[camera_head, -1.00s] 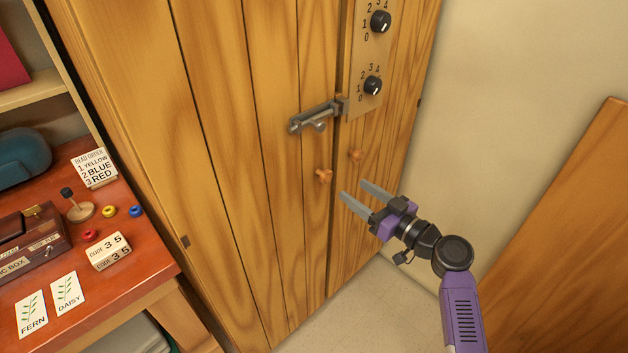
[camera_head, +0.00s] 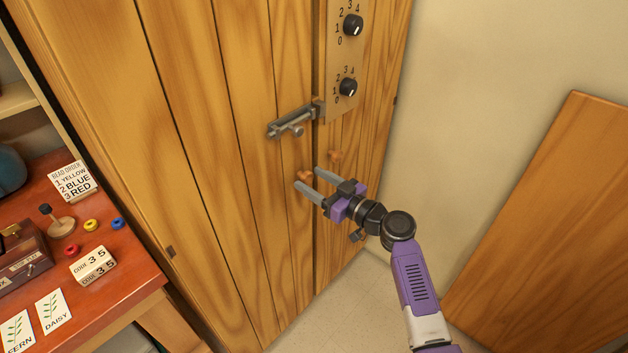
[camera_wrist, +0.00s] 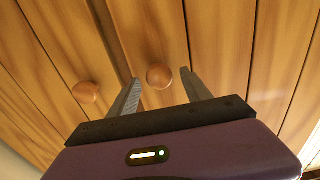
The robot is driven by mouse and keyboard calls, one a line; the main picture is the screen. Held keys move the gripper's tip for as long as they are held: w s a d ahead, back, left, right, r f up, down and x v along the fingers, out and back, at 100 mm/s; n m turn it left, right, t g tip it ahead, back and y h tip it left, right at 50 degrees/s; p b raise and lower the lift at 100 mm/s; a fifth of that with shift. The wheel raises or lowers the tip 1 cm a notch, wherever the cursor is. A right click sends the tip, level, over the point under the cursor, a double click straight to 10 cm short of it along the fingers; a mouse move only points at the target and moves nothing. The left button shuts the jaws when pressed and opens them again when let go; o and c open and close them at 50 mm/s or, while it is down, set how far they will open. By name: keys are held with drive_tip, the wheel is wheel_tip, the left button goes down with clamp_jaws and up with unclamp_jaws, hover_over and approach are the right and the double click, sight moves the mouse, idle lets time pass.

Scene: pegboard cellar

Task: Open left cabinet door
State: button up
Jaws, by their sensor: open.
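The tall wooden cabinet's left door (camera_head: 215,150) stands shut against the right door (camera_head: 355,190). The left door's round wooden knob (camera_head: 305,176) sits between my gripper's open fingertips (camera_head: 307,178). In the wrist view this knob (camera_wrist: 159,76) shows between the spread fingers (camera_wrist: 160,92), with visible space on both sides. The right door's knob (camera_head: 335,155) is outside the fingers; it also shows left in the wrist view (camera_wrist: 86,92). A grey metal bolt (camera_head: 293,122) is above the left knob, its right end near the door seam; whether it is engaged is unclear.
Two numbered dials (camera_head: 350,55) are on a panel on the right door. A red-brown desk (camera_head: 130,275) with cards, beads and a box stands left. A wooden board (camera_head: 560,230) leans at the right wall. Some floor is clear below my arm.

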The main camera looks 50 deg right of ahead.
clamp_jaws()
idle(1.4)
